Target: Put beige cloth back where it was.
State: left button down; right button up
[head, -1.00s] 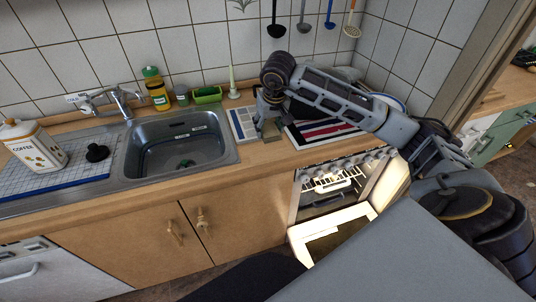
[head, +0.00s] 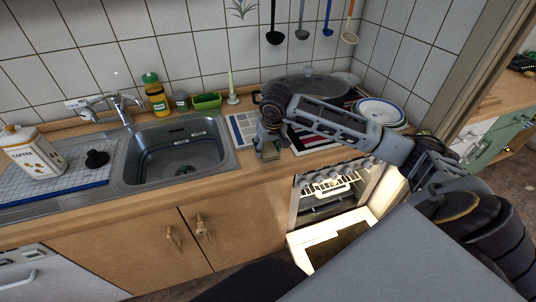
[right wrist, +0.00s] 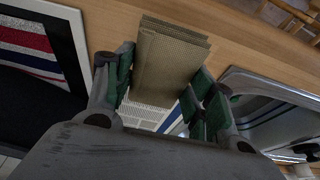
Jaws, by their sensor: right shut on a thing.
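The beige cloth (head: 270,154) is a folded, flat piece of fabric. My right gripper (head: 268,143) is shut on it near the front of the counter, right of the sink. In the right wrist view the cloth (right wrist: 168,60) sticks out from between the green-padded fingers (right wrist: 160,95). A printed sheet (right wrist: 150,115) shows beneath it. Whether the cloth touches the counter is hard to tell. My left gripper is not in view.
The sink (head: 178,160) is to the left, with a coffee tin (head: 32,152) farther left. A hob with a large lidded pan (head: 305,88) and stacked plates (head: 378,112) are at the right. Below, the oven door (head: 335,240) hangs open. The printed sheet (head: 240,128) lies behind the gripper.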

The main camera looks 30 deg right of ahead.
jog(key=shift+f, duration=0.1)
jog(key=shift+f, duration=1.8)
jog(key=shift+f, duration=0.15)
jog(key=o, duration=0.9)
jog(key=shift+o, duration=0.4)
jog(key=shift+r, duration=0.2)
